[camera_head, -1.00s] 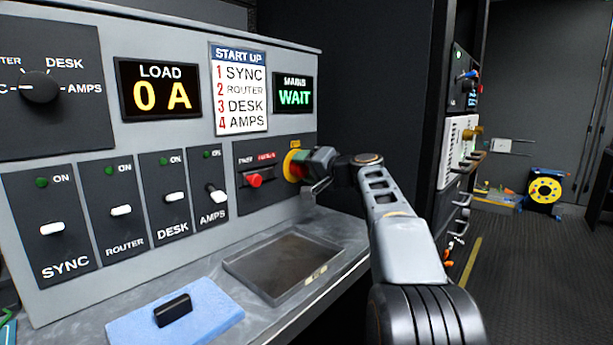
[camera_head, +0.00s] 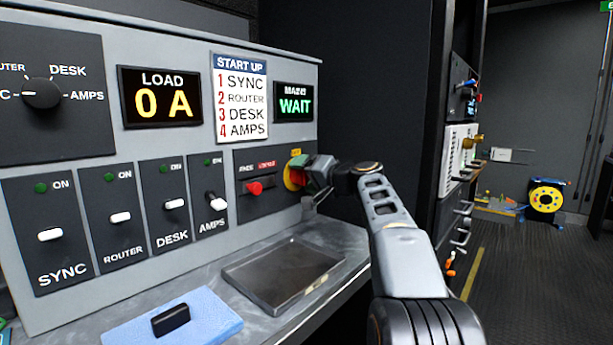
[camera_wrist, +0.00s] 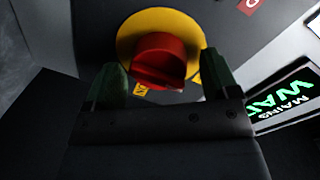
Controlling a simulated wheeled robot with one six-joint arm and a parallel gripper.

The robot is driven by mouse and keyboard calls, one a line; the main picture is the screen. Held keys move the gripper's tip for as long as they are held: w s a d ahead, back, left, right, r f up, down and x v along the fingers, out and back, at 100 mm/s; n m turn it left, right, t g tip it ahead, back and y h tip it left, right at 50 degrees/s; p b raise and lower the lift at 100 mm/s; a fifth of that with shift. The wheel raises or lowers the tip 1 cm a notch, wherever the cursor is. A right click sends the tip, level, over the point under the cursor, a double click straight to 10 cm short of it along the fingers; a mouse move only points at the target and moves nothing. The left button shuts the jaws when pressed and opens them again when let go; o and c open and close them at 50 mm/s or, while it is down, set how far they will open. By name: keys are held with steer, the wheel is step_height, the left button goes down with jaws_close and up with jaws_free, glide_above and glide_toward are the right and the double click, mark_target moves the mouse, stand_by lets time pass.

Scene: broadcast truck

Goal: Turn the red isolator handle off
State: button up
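The red isolator handle (camera_wrist: 160,68) sits on a round yellow plate (camera_wrist: 127,32) and fills the upper middle of the wrist view. My gripper (camera_wrist: 159,60) is open, with one green finger on each side of the handle. A small dark gap seems to show beside the left finger; I cannot tell whether the right finger touches the handle. In the head view my gripper (camera_head: 303,171) is at the right end of the grey panel, in front of the yellow plate (camera_head: 290,177). It hides most of the handle there.
A red knob (camera_head: 255,188) sits just left of the isolator. Several white switches line the panel. A dark tray (camera_head: 284,275) and a blue mat (camera_head: 215,316) lie on the shelf below.

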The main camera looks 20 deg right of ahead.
steer(key=shift+s, duration=0.1)
steer(key=v, duration=1.3)
steer(key=shift+s+d+p, duration=0.2)
steer(key=shift+p, duration=0.25)
steer(key=shift+r, duration=0.15)
steer(key=s+a+n+g+h+p, duration=0.15)
steer(key=a+g+p, duration=0.25)
steer(key=a+p, duration=0.4)
steer(key=s+a+g+p, duration=0.3)
steer(key=a+p, duration=0.3)
steer(key=p, duration=0.3)
steer(key=s+a+n+g+h+p, duration=0.4)
steer(key=s+p, duration=0.9)
steer(key=p, duration=0.4)
steer(key=shift+n+g+h, duration=0.45)
steer(key=shift+g+h, duration=0.15)
steer(key=shift+h, duration=0.15)
